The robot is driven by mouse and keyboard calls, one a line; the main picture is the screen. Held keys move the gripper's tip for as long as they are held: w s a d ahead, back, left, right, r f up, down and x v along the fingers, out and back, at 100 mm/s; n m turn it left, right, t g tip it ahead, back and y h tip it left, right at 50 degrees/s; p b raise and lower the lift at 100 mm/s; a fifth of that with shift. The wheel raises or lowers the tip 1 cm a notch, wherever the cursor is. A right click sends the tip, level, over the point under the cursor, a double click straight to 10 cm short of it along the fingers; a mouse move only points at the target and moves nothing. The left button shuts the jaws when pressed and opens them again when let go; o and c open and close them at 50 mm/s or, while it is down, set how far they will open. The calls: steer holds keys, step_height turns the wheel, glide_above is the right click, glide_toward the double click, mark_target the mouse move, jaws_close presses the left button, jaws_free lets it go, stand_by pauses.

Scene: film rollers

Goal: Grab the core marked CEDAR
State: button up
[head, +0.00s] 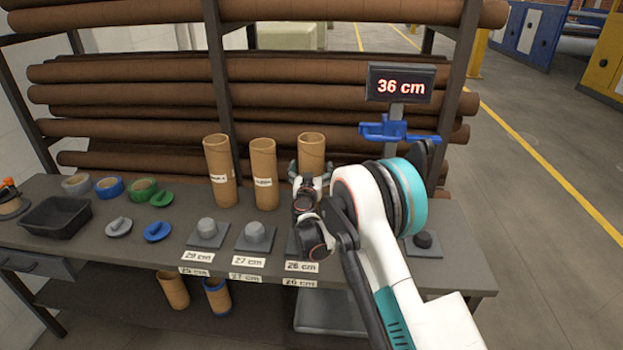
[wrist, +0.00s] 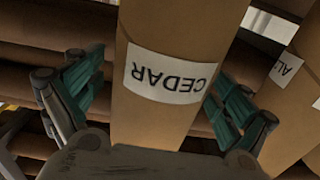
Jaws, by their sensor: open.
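The core marked CEDAR (wrist: 172,35) is a brown cardboard tube with a white label, upside down in the wrist view. It stands between the two open fingers of my gripper (wrist: 160,95), with a finger on each side. In the head view it is the rightmost standing core (head: 311,146), its lower part hidden by my gripper (head: 311,178). I cannot tell whether the fingers touch it. Two similar cores stand to its left: the middle one (head: 263,160) and the left one (head: 218,160). The neighbouring core in the wrist view (wrist: 298,85) shows a partly cut-off label.
Grey plugs on plates marked 29 cm (head: 207,230) and 27 cm (head: 256,235) stand in front of the cores. A display reading 36 cm (head: 401,86) stands above a blue holder (head: 398,131). Long brown rolls (head: 130,95) fill the rack behind. A black tray (head: 56,216) sits left.

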steer(key=shift+w, duration=0.1)
steer(key=shift+c, duration=0.2)
steer(key=c, duration=1.4)
steer(key=shift+r, duration=0.1)
